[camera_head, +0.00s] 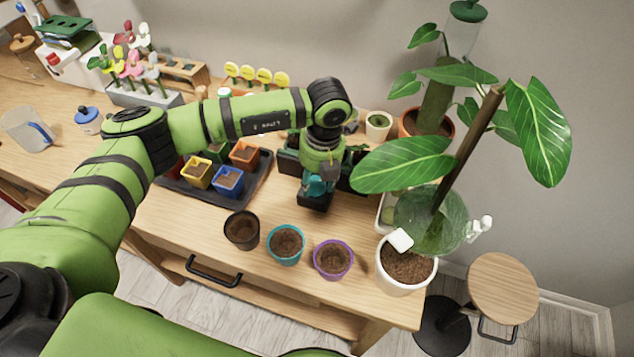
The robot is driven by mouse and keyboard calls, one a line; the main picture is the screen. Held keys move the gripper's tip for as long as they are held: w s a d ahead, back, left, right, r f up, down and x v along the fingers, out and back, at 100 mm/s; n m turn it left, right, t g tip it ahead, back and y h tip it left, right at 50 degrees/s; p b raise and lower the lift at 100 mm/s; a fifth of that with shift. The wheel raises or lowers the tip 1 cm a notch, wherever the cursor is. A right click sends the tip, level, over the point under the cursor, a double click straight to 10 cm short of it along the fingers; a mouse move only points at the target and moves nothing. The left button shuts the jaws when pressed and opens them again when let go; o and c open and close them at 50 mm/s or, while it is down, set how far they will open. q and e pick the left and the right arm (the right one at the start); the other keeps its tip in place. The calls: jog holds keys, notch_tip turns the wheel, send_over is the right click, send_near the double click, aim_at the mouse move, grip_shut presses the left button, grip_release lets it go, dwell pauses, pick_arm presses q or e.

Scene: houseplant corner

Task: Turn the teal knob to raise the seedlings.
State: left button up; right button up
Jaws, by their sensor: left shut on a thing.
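My left arm comes in from the left and reaches over the table. My left gripper (318,190) points down in front of a dark planter box (288,163) and is shut on the teal knob (316,183). The gripper and wrist hide much of the knob. Low green leaves, perhaps the seedlings, show at the dark box behind the gripper, partly covered by my wrist and a large leaf. My right gripper is not in view.
Black (242,230), teal (286,244) and purple (333,260) pots of soil stand along the front of the table (190,215). Left of the gripper is a dark tray with coloured pots (197,173). A large potted plant (408,268) stands to the right, its leaves overhanging.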

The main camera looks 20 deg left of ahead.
aim_at(319, 186)
pick_arm(q)
jog(key=m+b, duration=0.2)
jog(key=shift+s+f+m+b, duration=0.15)
jog(key=shift+f+m+b, duration=0.15)
jog(key=shift+r+m+b, duration=0.1)
jog(key=shift+m+b, duration=0.35)
jog(key=shift+m, duration=0.05)
jog(key=shift+s, duration=0.1)
jog(key=o, duration=1.1)
jog(key=shift+o, duration=0.2)
jog(key=shift+r, duration=0.2)
jog(key=shift+w+r, duration=0.15)
jog(key=shift+w, duration=0.05)
jog(key=shift+r, duration=0.25)
jog(key=shift+s+d+r, duration=0.1)
jog(key=shift+d+r, duration=0.05)
jog(key=shift+r, duration=1.65)
jog(key=shift+s+d+r, duration=0.1)
jog(key=shift+d+r, duration=0.05)
jog(key=shift+r, duration=1.6)
